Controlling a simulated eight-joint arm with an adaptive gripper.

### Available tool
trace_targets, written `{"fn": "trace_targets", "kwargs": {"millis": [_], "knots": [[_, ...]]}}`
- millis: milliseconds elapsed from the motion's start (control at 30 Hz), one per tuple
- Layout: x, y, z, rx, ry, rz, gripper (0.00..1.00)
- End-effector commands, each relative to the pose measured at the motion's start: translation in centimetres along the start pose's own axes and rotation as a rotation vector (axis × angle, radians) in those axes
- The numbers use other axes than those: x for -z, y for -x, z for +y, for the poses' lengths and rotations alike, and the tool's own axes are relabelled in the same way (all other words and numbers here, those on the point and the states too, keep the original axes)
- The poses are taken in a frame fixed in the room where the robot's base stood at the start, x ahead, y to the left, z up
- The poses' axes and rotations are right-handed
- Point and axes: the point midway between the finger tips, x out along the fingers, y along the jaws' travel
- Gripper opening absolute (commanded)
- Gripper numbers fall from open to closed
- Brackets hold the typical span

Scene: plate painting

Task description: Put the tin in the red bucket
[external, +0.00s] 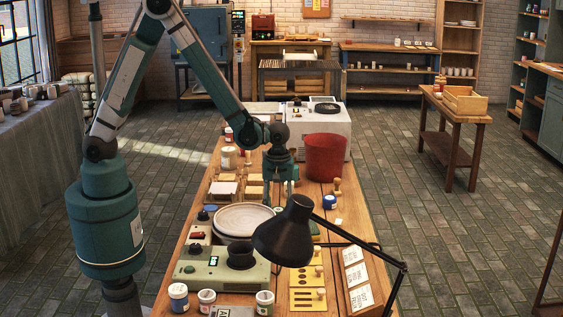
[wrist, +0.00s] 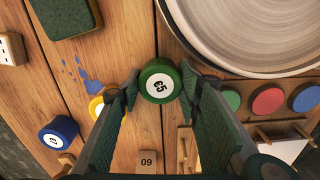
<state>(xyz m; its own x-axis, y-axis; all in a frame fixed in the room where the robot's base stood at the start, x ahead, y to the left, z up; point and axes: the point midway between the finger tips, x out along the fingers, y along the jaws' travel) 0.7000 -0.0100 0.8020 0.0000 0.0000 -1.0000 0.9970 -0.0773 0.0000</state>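A small round tin (wrist: 158,82) with a green rim and a white numbered top stands between my fingertips in the wrist view. My gripper (wrist: 159,88) points down with a finger close along each side of it; whether they press on it cannot be told. In the external view my gripper (external: 280,197) is low over the middle of the workbench, behind the white plates, and I cannot make out the tin there. The red bucket (external: 325,157) stands upright behind and to the right of my gripper. It is out of the wrist view.
Stacked plates (external: 243,218) lie in front of my gripper. A blue tin (external: 329,202) stands to its right, and a yellow tin (wrist: 97,107) is partly hidden by a finger. A black lamp (external: 285,235) stands in front. A white machine (external: 317,119) is behind the bucket.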

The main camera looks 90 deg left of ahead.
Motion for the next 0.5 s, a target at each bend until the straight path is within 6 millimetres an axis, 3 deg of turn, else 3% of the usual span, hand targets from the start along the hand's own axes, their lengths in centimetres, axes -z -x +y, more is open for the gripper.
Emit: {"fn": "trace_targets", "kwargs": {"millis": [167, 500], "knots": [[0.00, 0.01, 0.00, 0.000, 0.000, 0.000, 0.18], [0.00, 0.44, 0.01, 0.000, 0.000, 0.000, 0.18]]}}
